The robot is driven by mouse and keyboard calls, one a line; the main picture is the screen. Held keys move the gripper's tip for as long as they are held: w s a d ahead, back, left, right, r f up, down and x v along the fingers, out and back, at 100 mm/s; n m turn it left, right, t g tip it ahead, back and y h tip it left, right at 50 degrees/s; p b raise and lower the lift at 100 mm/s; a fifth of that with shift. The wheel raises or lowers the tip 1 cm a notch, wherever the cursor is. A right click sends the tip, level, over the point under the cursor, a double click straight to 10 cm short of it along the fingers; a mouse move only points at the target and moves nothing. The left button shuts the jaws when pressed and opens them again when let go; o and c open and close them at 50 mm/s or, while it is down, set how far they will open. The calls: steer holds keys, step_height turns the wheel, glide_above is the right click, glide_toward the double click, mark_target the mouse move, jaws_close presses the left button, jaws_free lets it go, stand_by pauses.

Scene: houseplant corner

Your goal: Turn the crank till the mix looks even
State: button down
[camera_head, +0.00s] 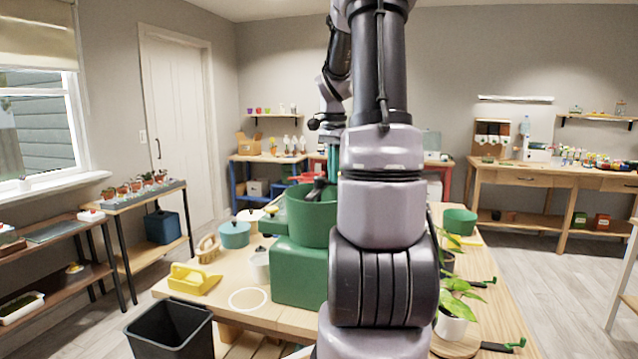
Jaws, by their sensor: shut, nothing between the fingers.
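A green mixer stands on the wooden table, with a round drum (309,222) on a boxy green base (298,272). A dark crank handle (318,189) shows at the drum's top. My gripper (334,170) hangs from above close to the crank, partly hidden by my arm. Its fingers look shut and empty. I cannot tell whether they touch the crank. The mix inside the drum is hidden by the drum wall, so its evenness cannot be seen.
On the table (228,312) left of the mixer are a yellow carrier (193,280), a teal pot (235,235) and a white pot (261,266). A black bin (170,330) is at front left.

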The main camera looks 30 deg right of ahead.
steer(key=shift+f, duration=0.15)
steer(key=shift+f, duration=1.6)
steer(key=shift+d, duration=0.1)
